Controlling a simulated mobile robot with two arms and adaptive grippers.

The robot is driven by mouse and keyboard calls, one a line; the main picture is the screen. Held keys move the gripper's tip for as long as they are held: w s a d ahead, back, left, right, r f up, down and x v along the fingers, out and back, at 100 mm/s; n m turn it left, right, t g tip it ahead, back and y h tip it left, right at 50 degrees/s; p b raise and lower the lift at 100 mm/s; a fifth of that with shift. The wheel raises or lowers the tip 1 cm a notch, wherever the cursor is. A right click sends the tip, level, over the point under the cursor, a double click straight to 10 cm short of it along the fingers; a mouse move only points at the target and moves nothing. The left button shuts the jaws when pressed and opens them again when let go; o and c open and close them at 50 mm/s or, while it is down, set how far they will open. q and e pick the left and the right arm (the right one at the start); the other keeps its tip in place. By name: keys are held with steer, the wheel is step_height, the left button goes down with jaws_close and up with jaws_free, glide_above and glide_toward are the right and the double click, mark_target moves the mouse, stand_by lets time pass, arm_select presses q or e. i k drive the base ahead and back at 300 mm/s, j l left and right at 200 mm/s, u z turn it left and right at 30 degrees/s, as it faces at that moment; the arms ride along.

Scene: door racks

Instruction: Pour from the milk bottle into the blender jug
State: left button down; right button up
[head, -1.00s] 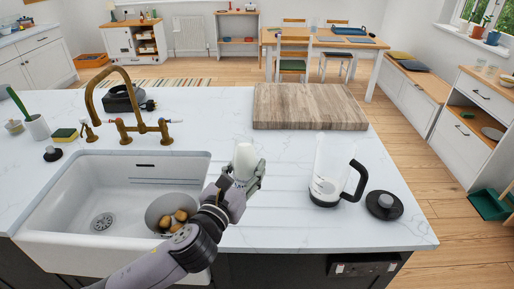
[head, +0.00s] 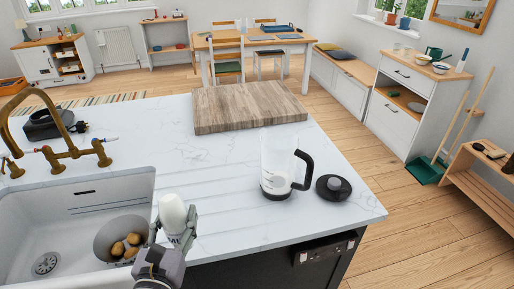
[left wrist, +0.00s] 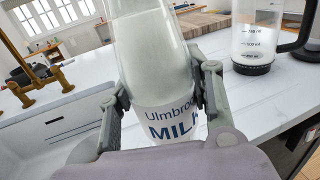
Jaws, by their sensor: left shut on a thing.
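The white milk bottle (head: 173,213) is in my left gripper (head: 174,238), near the sink's right edge. In the left wrist view, the bottle (left wrist: 150,60) stands between the two fingers, its label reading "MILK"; its top is cut off there. The clear blender jug (head: 275,165), with a black base and handle, stands upright on the worktop to the right of the bottle and farther back. Its inside looks empty. The jug also shows in the left wrist view (left wrist: 257,35) at upper right, apart from the bottle. My right gripper is not in view.
A black round lid (head: 333,187) lies right of the jug. A wooden board (head: 250,106) lies behind it. The white sink (head: 110,187) with a brass tap (head: 70,153) and a bowl of potatoes (head: 122,240) is at left. The marble worktop between bottle and jug is clear.

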mark_target(279, 151)
steer(key=j, duration=0.5)
steer(key=i+j, duration=0.1)
steer(key=j, duration=0.4)
steer(key=z, duration=1.2)
